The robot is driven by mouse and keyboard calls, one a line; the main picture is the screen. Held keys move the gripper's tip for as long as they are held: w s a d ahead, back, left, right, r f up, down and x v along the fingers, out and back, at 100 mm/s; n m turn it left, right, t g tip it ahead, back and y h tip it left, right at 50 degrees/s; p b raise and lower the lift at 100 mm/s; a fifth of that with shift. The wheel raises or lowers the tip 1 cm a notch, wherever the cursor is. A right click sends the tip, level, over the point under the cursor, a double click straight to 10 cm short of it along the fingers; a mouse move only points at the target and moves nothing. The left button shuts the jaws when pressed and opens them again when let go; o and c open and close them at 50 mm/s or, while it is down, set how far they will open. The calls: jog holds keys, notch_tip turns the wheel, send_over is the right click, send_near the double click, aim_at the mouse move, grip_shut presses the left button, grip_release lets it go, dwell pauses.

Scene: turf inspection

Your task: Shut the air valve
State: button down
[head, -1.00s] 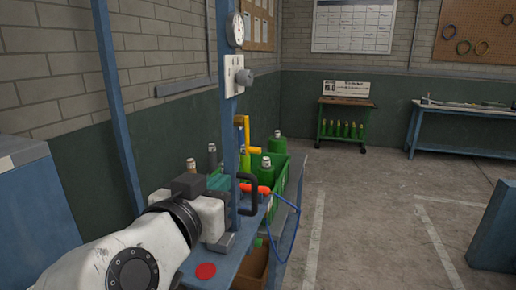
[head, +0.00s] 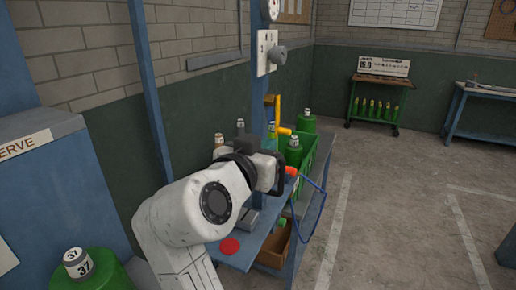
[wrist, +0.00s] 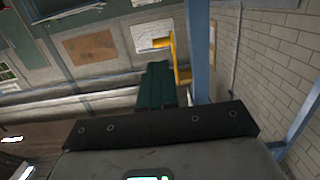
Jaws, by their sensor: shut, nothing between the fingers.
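A yellow lever (head: 279,112), which looks like the air valve's handle, stands by the blue post in the head view. It has an upright part and a short sideways part. In the wrist view the yellow lever (wrist: 182,65) shows just right of my fingertips, close to the blue post (wrist: 199,45). I cannot tell whether the fingers touch it. My gripper (wrist: 157,68) is shut and empty, its dark green fingers together. In the head view my fingers are hidden behind my own wrist.
A grey knob (head: 277,54) on a white plate sits higher on the post. A green cylinder (head: 95,270) is at lower left.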

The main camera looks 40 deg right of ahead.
aim_at(285, 133)
jog(key=p+x, duration=0.2)
jog(key=x, duration=0.5)
jog(key=shift+w+d, duration=0.1)
jog(key=shift+d, duration=0.25)
jog(key=shift+f, duration=0.2)
